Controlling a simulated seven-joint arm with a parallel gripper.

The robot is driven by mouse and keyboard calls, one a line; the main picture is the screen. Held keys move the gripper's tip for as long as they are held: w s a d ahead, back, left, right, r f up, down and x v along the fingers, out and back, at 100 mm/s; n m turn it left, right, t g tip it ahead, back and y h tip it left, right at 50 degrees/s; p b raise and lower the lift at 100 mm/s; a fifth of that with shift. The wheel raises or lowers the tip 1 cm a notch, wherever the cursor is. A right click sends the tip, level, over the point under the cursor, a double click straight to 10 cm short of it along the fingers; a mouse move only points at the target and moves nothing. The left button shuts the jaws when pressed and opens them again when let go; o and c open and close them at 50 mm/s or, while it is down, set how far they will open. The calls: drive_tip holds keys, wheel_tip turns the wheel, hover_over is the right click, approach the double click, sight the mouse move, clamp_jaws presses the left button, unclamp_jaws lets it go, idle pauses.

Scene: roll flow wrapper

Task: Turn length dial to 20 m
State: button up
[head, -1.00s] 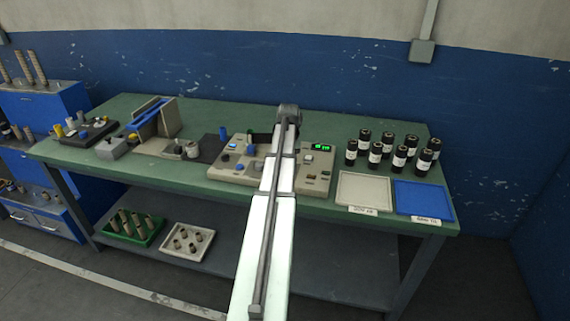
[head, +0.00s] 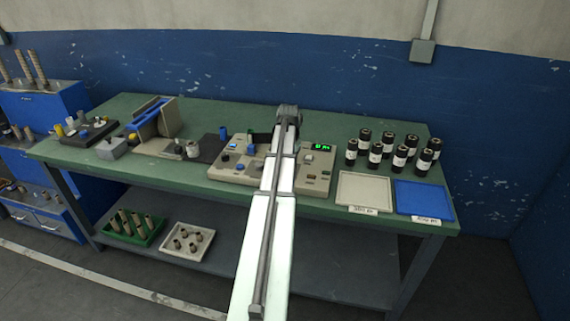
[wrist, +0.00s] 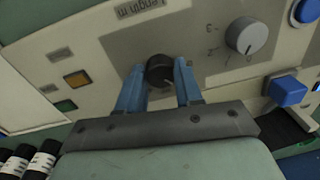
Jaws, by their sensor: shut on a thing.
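The length dial (wrist: 160,70) is a black knob below the "Length m" label on the beige control panel (wrist: 110,52) in the wrist view. My gripper (wrist: 160,82) is shut on it, with one blue finger on each side. The dial's scale marks are mostly hidden by the fingers. In the head view my arm covers the dial and the gripper. A green lit display (head: 322,147) shows on the panel in the head view; its digits are too small to read.
A grey knob (wrist: 246,36) and a blue square button (wrist: 288,91) sit close by on the panel. Several black rolls (head: 375,155) stand to the right, behind a beige tray (head: 364,190) and a blue tray (head: 424,200). The wrapper (head: 155,120) is at the left.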

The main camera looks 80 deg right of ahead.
drive_tip(key=o, duration=1)
drive_tip(key=shift+o, duration=0.2)
wheel_tip(320, 180, up, 14)
drive_tip(key=shift+s, duration=0.4)
drive_tip(key=shift+f, duration=0.1)
